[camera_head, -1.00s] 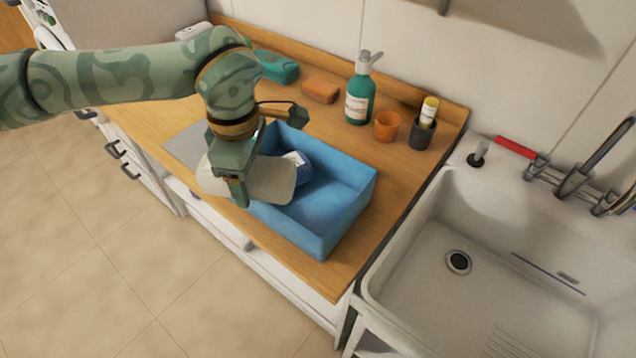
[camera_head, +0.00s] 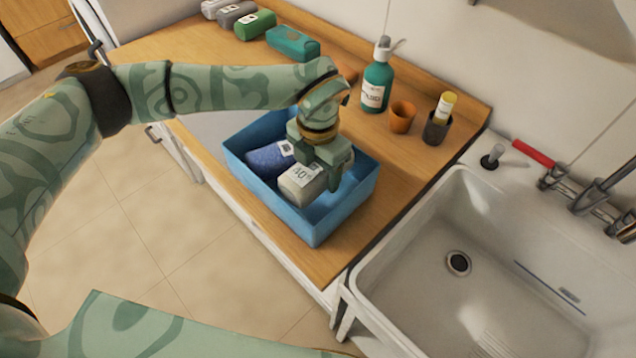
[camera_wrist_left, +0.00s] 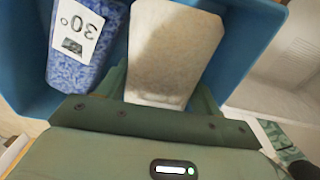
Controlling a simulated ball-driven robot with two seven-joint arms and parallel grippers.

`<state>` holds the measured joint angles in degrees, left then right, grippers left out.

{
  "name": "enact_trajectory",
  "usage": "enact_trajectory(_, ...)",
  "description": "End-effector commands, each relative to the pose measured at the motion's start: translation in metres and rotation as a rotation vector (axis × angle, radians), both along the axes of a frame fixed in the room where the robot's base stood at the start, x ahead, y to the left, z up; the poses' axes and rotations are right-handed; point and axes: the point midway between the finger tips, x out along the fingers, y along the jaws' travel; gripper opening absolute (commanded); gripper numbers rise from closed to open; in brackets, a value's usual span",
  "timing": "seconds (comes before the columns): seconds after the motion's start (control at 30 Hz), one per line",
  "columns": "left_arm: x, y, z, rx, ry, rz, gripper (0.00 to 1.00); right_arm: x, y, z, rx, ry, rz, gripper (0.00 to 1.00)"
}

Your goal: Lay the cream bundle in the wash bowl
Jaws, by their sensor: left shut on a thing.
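The cream bundle (camera_head: 297,188), a pale roll with a white label reading 40°, is inside the blue wash bowl (camera_head: 338,214), a rectangular tub on the wooden counter. My left gripper (camera_head: 318,170) reaches down from above and is shut on it. Whether the bundle touches the bowl's floor cannot be told. In the left wrist view the cream bundle (camera_wrist_left: 172,55) lies between the fingers, beside a blue speckled bundle (camera_wrist_left: 75,75) labelled 30°. That blue bundle (camera_head: 265,160) also lies in the bowl in the head view. My right gripper is not in view.
Behind the bowl stand a green pump bottle (camera_head: 376,85), an orange cup (camera_head: 402,117) and a dark cup (camera_head: 436,128) holding a yellow-capped tube. Several rolled bundles, one green (camera_head: 255,24), line the counter's back left. A white sink (camera_head: 400,285) is at right.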

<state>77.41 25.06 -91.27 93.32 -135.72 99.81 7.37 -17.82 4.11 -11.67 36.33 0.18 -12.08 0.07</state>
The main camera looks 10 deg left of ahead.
Motion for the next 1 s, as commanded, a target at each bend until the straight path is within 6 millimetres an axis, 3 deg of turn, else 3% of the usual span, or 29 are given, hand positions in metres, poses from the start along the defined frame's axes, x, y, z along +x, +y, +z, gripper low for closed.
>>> enact_trajectory(0.17, 0.0, 0.0, -0.016, -0.001, -0.001, -0.001, 0.47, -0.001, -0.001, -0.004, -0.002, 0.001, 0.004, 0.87)
enact_trajectory(0.4, 0.0, 0.0, -0.055, 0.0, 0.001, -0.001, 0.47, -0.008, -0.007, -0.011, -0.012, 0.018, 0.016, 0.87)
enact_trajectory(0.7, 0.0, 0.0, -0.055, -0.001, -0.001, -0.002, 0.47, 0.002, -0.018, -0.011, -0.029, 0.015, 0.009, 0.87)
enact_trajectory(0.73, 0.0, 0.0, -0.055, -0.001, -0.001, -0.002, 0.71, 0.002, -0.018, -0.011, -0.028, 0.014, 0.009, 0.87)
enact_trajectory(0.8, 0.0, 0.0, -0.054, -0.001, -0.001, -0.002, 0.87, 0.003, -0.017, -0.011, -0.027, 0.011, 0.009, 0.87)
enact_trajectory(1.0, 0.0, 0.0, -0.054, -0.001, -0.001, -0.002, 0.87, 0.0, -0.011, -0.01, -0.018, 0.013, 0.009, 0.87)
